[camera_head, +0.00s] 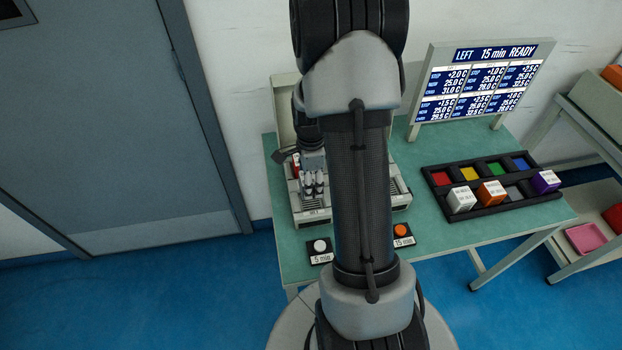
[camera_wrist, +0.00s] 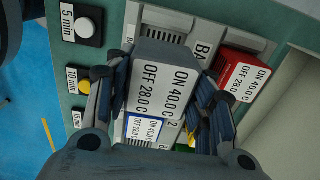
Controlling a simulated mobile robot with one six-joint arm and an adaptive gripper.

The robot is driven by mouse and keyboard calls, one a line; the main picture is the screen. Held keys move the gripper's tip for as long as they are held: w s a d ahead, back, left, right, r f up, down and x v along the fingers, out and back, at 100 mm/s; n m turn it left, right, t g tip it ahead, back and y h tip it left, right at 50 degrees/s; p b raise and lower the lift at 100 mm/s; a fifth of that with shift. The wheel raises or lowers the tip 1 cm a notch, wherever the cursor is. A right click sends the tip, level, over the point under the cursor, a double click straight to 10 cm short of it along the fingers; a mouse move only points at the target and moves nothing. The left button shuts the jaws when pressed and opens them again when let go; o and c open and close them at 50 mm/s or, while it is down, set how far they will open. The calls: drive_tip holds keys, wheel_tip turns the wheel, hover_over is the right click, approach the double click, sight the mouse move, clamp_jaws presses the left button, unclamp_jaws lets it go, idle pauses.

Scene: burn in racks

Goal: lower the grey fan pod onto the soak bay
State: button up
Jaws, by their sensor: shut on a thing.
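The grey fan pod (camera_wrist: 165,75), labelled "ON 40.0 C OFF 28.0 C", is between the two fingers of my gripper (camera_wrist: 155,88), which is shut on it. The pod is over the pale bay unit (camera_wrist: 180,20), whose "BA" lettering is partly covered; I cannot tell whether the pod touches it. In the head view my gripper (camera_head: 313,185) is above the bay unit (camera_head: 312,216), and the pod is not clearly seen there. A red pod (camera_wrist: 241,75) sits in the unit, right of the held pod. A blue-edged label (camera_wrist: 145,129) shows below the held pod.
A white 5 min button (camera_head: 320,246) and an orange 15 min button (camera_head: 401,230) stand at the table's front. A black tray (camera_head: 490,207) with white, orange and purple cubes lies right. A display board (camera_head: 477,82) stands behind. My arm hides part of the unit.

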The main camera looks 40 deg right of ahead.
drive_tip(key=shift+f+b, duration=1.55)
drive_tip(key=shift+f, duration=0.85)
drive_tip(key=shift+f, duration=0.5)
drive_tip(key=o, duration=1.3)
drive_tip(key=shift+r, duration=0.1)
wheel_tip(320, 180, up, 12)
drive_tip(key=shift+f, duration=0.1)
